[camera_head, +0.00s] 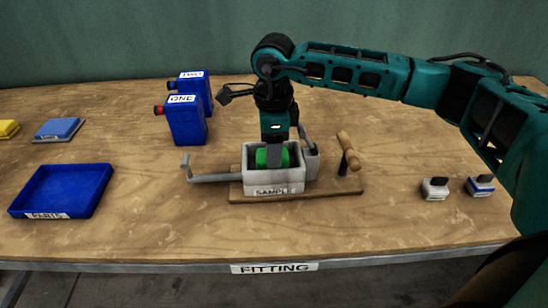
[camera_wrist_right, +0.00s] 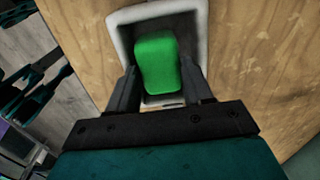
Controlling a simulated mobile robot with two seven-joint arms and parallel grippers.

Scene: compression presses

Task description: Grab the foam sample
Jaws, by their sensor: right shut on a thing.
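The foam sample is a green block (camera_head: 262,158) inside the grey press box labelled SAMPLE (camera_head: 274,187), on a wooden board. My right gripper (camera_head: 279,155) reaches down into the box from above and is shut on the foam. In the right wrist view the green foam (camera_wrist_right: 157,62) sits between the two dark fingers (camera_wrist_right: 160,88), with the box's pale rim (camera_wrist_right: 118,22) around it. The foam's lower part is hidden by the box wall in the head view. My left gripper is not in view.
A grey crank (camera_head: 207,178) juts left from the box, and a wooden-handled lever (camera_head: 348,151) stands at its right. Blue containers ONE (camera_head: 186,122) and TWO (camera_head: 207,90) stand behind. A blue PARTS tray (camera_head: 83,187) lies left. Two small blocks (camera_head: 435,189) (camera_head: 480,186) sit right.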

